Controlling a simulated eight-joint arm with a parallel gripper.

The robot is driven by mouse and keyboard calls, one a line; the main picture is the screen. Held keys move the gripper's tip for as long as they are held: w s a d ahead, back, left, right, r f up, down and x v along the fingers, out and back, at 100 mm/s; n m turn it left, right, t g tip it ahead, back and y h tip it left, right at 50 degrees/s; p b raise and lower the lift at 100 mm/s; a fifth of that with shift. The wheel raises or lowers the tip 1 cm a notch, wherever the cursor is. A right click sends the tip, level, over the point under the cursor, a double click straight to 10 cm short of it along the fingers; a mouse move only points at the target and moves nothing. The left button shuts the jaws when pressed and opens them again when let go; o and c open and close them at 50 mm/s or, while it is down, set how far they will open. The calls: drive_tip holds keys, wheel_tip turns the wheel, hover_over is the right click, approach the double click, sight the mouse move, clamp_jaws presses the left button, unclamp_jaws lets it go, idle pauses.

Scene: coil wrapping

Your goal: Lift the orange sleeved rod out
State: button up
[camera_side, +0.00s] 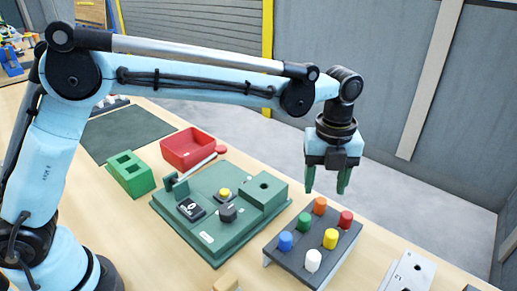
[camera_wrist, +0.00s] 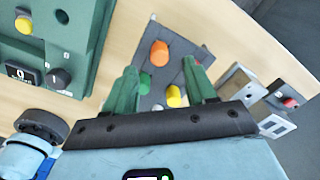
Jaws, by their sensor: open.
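The orange sleeved rod (camera_side: 320,206) stands upright in the dark rack (camera_side: 292,262), at its back edge. My gripper (camera_side: 327,187) hangs above the rack with its green fingers pointing down. It is open and empty, above the orange rod. In the wrist view the orange rod (camera_wrist: 159,53) shows beyond and between the two fingers (camera_wrist: 166,78), clear of both. Only the upper sleeve of the rod is visible; the rest is hidden in the rack.
Green (camera_side: 305,221), red (camera_side: 345,219), yellow (camera_side: 330,238), blue (camera_side: 285,241) and white (camera_side: 313,260) rods share the rack close by. A green machine base (camera_side: 215,245) stands to the left, with a red bin (camera_side: 188,149) behind. A pale plate (camera_side: 408,272) lies right.

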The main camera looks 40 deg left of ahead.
sight(321, 200)
drive_tip(key=shift+a+f, duration=0.1)
drive_tip(key=shift+f, duration=2.6)
drive_tip(key=shift+c, duration=0.2)
clamp_jaws()
